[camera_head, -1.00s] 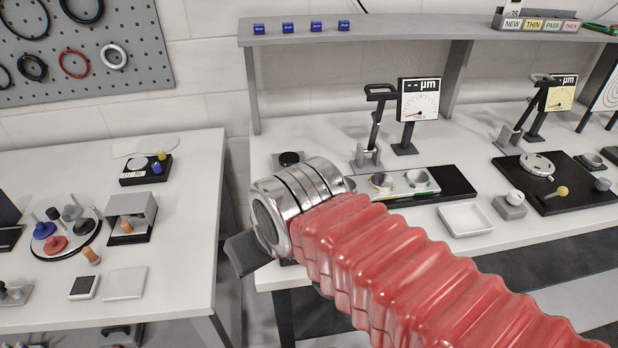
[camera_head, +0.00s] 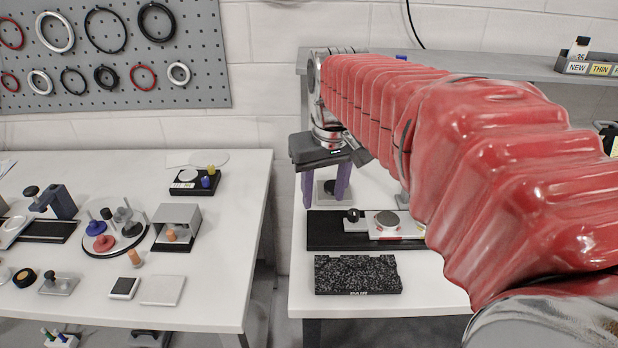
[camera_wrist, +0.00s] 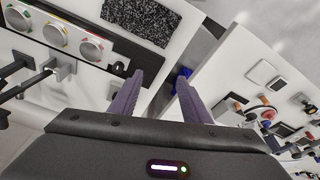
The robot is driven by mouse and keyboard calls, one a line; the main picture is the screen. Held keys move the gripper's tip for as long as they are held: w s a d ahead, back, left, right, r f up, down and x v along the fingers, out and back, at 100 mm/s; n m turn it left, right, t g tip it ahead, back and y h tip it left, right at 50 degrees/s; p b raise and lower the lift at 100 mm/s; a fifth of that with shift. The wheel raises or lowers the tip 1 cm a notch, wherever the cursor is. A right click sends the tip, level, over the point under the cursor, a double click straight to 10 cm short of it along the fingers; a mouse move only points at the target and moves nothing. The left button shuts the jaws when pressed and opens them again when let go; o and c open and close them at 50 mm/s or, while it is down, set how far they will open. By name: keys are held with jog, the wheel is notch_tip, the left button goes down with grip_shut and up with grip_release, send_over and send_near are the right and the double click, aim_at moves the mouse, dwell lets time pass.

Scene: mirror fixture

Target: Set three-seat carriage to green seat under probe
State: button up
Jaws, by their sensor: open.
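The three-seat carriage (camera_head: 375,236) is a silver plate on a black rail (camera_head: 325,232), partly hidden by my red-sleeved arm. One round seat and a black knob (camera_head: 353,215) show at its left end. In the wrist view, round seats with coloured marks show on the carriage (camera_wrist: 70,40); I cannot tell which seat is green. A grey block (camera_wrist: 60,68), apparently the probe's stand, is beside the rail. My gripper (camera_head: 325,202) is open and empty, its purple fingers pointing down over the left part of the bench. The fingers also show in the wrist view (camera_wrist: 160,80).
A speckled dark plate (camera_head: 357,274) lies in front of the rail. A shelf (camera_head: 480,66) runs above the bench. A gap separates it from the left table (camera_head: 225,255), which holds several fixtures.

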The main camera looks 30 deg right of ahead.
aim_at(354, 212)
jog(key=w+d+f+g, duration=0.1)
jog(key=w+d, duration=0.3)
jog(key=d, duration=0.3)
jog(key=w+d+f+m+g, duration=0.1)
jog(key=w+d, duration=0.3)
jog(key=d, duration=0.2)
jog(key=shift+d+g+y, duration=0.3)
jog(key=shift+d, duration=0.1)
jog(key=shift+f, duration=0.1)
notch_tip(354, 212, down, 14)
jog(key=shift+r, duration=0.15)
jog(key=shift+c, duration=0.6)
grip_shut()
